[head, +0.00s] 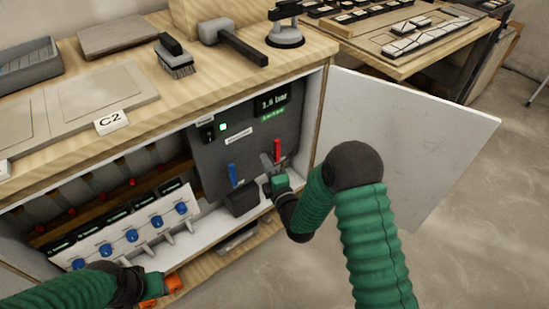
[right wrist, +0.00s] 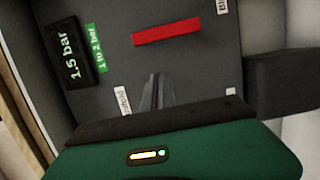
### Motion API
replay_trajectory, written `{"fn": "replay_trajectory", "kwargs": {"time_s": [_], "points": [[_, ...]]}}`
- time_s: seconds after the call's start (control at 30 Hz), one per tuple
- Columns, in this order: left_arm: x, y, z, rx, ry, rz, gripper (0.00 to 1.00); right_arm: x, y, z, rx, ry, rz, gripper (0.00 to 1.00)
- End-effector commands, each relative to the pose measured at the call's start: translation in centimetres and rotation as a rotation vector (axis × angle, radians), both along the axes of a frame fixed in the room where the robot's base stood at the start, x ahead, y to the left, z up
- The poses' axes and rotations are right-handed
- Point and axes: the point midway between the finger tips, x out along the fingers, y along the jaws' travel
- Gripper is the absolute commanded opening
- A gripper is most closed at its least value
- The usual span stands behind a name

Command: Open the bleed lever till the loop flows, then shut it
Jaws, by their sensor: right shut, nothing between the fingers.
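A red lever (head: 277,149) stands upright on the dark panel (head: 215,155) inside the open cabinet. It also shows in the right wrist view (right wrist: 180,32), with a partly cut-off label starting "Bl" (right wrist: 222,6) by one end. A blue lever (head: 232,174) is left of it. The display (head: 271,102) reads 1.5 bar in the right wrist view (right wrist: 71,50), above a green "1 to 2 bar" label (right wrist: 115,54). My right gripper (head: 266,162) is shut and empty, beside the red lever and apart from it. My left gripper (head: 158,285) is low at left, by something orange; its fingers are unclear.
A dark box (head: 241,199) sits below the levers. Blue-knobbed valves (head: 132,235) line the cabinet at left. The open white door (head: 410,130) stands right of my right arm. A mallet (head: 230,38) and brush (head: 176,58) lie on the worktop above.

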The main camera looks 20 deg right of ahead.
Motion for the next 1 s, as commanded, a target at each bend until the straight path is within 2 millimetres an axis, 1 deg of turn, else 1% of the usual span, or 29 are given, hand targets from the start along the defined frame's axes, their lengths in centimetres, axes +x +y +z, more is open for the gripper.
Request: {"fn": "replay_trajectory", "kwargs": {"time_s": [0.03, 0.07, 0.1, 0.13, 0.2, 0.3, 0.4, 0.77, 1.0], "points": [[0.0, 0.0, -0.8, 0.0, 0.0, 0.0, 0.36, 1.1, 0.1, -0.3, 0.001, -0.004, -0.001, 0.0], [0.0, 0.0, -1.0, 0.0, 0.0, 0.0, 0.36, 1.5, -0.3, -0.3, 0.0, -0.003, -0.003, 0.0], [0.0, 0.0, -1.4, 0.0, 0.0, 0.001, 0.36, 1.7, -1.3, -0.4, 0.0, -0.002, -0.007, 0.0], [0.0, 0.0, -1.6, 0.0, 0.0, 0.001, 0.36, 1.8, -1.8, -0.3, -0.001, -0.002, -0.005, 0.0], [0.0, 0.0, -1.9, 0.0, 0.0, 0.001, 0.36, 2.1, -2.6, -0.3, 0.0, -0.002, -0.004, 0.0], [0.0, 0.0, -2.1, 0.0, 0.0, 0.0, 0.36, 2.4, -3.4, -0.2, 0.001, 0.0, -0.002, 0.0], [0.0, 0.0, -2.1, 0.0, 0.0, 0.0, 0.36, 2.5, -3.7, 0.0, 0.001, 0.0, 0.0, 0.0], [0.0, 0.0, -2.0, 0.0, 0.0, 0.0, 0.36, 2.5, -3.7, 0.1, 0.004, 0.001, 0.0, 0.0], [0.0, 0.0, -1.3, 0.0, 0.0, 0.0, 0.36, 2.6, -4.1, 0.4, 0.057, 0.021, 0.0, 0.0]]}}
